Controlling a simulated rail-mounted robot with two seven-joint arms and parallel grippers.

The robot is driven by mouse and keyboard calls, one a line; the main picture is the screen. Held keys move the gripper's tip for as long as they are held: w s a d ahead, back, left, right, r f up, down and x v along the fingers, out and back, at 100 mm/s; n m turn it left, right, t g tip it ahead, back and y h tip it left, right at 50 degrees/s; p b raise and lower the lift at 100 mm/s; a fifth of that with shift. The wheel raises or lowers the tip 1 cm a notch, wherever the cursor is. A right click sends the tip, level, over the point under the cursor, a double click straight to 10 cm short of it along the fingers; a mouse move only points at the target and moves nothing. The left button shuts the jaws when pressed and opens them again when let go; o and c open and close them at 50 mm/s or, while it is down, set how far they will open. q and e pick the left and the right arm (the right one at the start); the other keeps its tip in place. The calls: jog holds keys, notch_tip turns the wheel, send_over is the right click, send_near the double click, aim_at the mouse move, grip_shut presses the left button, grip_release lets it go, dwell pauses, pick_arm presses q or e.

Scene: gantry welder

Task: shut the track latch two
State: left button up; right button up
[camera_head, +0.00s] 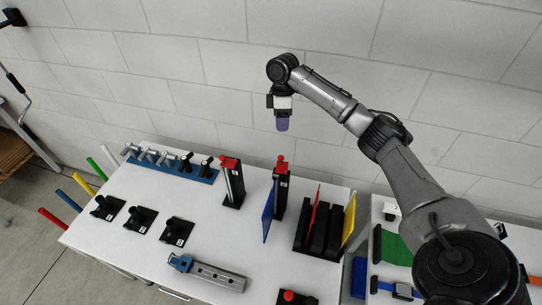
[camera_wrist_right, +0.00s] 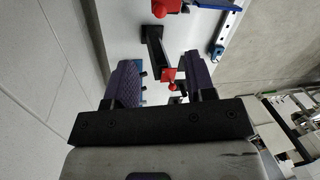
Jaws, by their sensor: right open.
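Two upright black posts with red tops, which look like the track latches, stand on the white table: a left one (camera_head: 232,182) and a right one (camera_head: 281,188). I cannot read which is track latch two. My right gripper (camera_head: 283,124) hangs above and behind the posts, near the wall, fingers down. In the right wrist view its two purple fingers (camera_wrist_right: 163,82) are apart with nothing held. The left post's red knob (camera_wrist_right: 168,77) appears between them in that view, farther away; the right post's red top (camera_wrist_right: 162,8) is at the upper edge. My left gripper is out of view.
A blue panel (camera_head: 268,216) stands beside the right post, and a black rack (camera_head: 318,238) with red and yellow panels is to its right. A blue strip of clamps (camera_head: 170,167), several black blocks (camera_head: 138,219) and a metal rail (camera_head: 217,277) occupy the left and front.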

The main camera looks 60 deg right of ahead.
aim_at(281, 156)
jog(key=f, duration=0.4)
jog(key=s+a+f+p, duration=0.1)
jog(key=f, duration=0.4)
jog(key=a+f+p, duration=0.1)
jog(key=f, duration=0.3)
jog(key=shift+s+a+f, duration=0.15)
jog(key=shift+s+f, duration=0.1)
jog(key=shift+f, duration=0.05)
jog(key=c, duration=0.9)
